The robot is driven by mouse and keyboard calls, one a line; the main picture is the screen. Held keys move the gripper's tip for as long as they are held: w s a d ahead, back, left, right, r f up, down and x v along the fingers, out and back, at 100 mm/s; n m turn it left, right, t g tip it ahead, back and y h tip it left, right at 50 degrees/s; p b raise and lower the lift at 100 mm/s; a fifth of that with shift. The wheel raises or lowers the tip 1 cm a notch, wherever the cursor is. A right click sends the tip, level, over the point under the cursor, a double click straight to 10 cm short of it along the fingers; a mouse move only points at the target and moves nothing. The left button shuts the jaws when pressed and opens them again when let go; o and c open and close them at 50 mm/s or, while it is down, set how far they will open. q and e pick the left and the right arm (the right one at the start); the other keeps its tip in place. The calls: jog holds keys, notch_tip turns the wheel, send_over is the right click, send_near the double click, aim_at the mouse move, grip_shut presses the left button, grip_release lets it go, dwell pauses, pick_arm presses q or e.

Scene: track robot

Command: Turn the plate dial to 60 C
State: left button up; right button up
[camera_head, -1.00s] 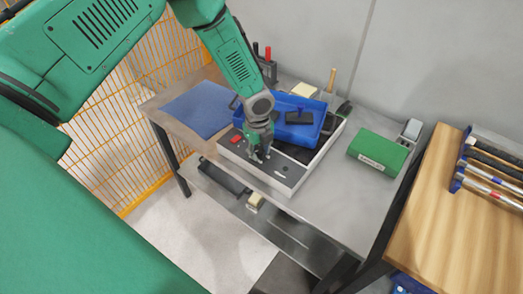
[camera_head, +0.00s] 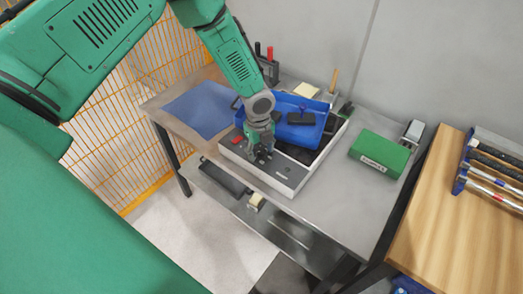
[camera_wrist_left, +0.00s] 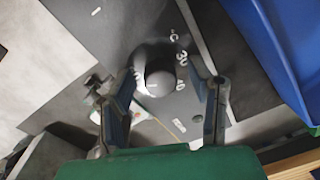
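The plate dial is a dark round knob (camera_wrist_left: 155,70) on a dark grey panel (camera_wrist_left: 105,45) in the left wrist view. White marks beside it include °C, 30 and 40; other marks are hidden or blurred. My left gripper (camera_wrist_left: 163,82) has one finger on each side of the knob, spread apart. Whether the fingers touch the knob is unclear. In the head view, my left gripper (camera_head: 262,154) points down at the panel (camera_head: 287,174) of the white-edged unit and hides the dial. My right gripper is not in view.
A blue tray (camera_head: 286,133) with dark items sits behind the panel. A red part (camera_head: 238,140) is left of the gripper. A green box (camera_head: 379,153) stands right on the grey table (camera_head: 340,205). A blue mat (camera_head: 199,108) lies at the left.

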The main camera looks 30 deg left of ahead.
aim_at(259, 151)
pick_arm(q)
jog(key=shift+r, duration=0.4)
notch_tip(259, 151, up, 11)
jog(key=shift+s+a, duration=0.2)
jog(key=shift+s, duration=0.05)
jog(key=shift+d+f, duration=0.1)
